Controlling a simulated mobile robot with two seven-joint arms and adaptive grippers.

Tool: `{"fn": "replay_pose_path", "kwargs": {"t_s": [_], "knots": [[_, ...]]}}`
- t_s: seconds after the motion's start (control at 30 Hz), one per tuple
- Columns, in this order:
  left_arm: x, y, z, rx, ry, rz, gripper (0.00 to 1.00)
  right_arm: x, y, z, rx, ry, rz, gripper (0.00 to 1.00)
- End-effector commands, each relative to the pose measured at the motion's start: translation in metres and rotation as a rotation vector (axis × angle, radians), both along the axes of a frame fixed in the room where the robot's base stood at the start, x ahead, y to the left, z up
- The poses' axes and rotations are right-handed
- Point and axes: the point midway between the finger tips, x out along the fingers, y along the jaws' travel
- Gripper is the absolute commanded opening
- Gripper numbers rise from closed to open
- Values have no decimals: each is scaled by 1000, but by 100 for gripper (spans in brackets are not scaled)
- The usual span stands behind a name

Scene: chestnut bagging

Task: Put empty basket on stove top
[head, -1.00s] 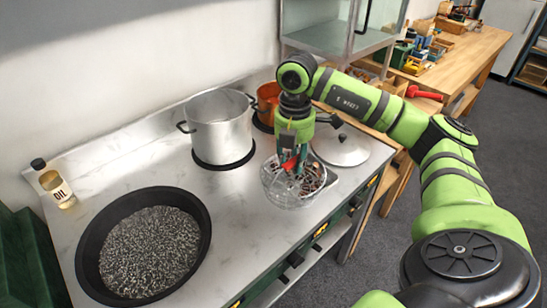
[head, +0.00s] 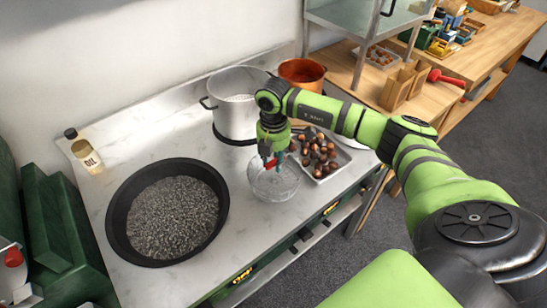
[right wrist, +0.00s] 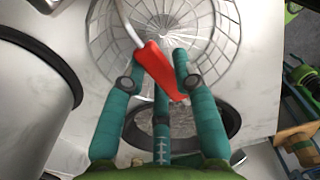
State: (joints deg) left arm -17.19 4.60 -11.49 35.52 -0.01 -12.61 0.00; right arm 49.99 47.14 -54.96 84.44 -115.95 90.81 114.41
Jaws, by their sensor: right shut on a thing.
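The wire basket (head: 274,181) is round, silvery and see-through, and it looks empty. In the head view it is over the stove top (head: 190,140), between the black pan and the chestnut tray; I cannot tell whether it touches the surface. My right gripper (head: 271,160) is above the basket and shut on its red handle. In the right wrist view the fingers of the right gripper (right wrist: 160,75) close around the red handle (right wrist: 160,68), with the basket mesh (right wrist: 218,45) beyond them. My left gripper is not in view.
A black pan (head: 112,222) of dark grains is on the left. A steel pot (head: 232,115) and an orange pot (head: 302,72) stand behind. A tray (head: 346,158) of chestnuts (head: 318,152) lies right of the basket. An oil bottle (head: 88,157) stands at the back left.

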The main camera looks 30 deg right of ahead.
Motion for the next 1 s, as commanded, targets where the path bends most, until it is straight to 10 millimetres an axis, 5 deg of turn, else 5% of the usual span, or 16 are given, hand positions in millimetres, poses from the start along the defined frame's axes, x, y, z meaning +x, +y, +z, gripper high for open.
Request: {"fn": "replay_pose_path", "kwargs": {"t_s": [0.03, 0.07, 0.1, 0.57, 1.0], "knots": [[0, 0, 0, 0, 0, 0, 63, 0, 0, 0, 1, 0, 0, 0], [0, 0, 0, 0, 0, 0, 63, 0, 0, -1, 1, 1, 0, 36], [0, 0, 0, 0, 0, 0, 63, 0, 0, 0, 1, 1, 1, 52], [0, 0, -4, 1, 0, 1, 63, 1, 0, 9, 1, -4, 0, 52], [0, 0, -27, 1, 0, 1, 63, 1, 0, 94, 1, -5, 1, 52]]}}
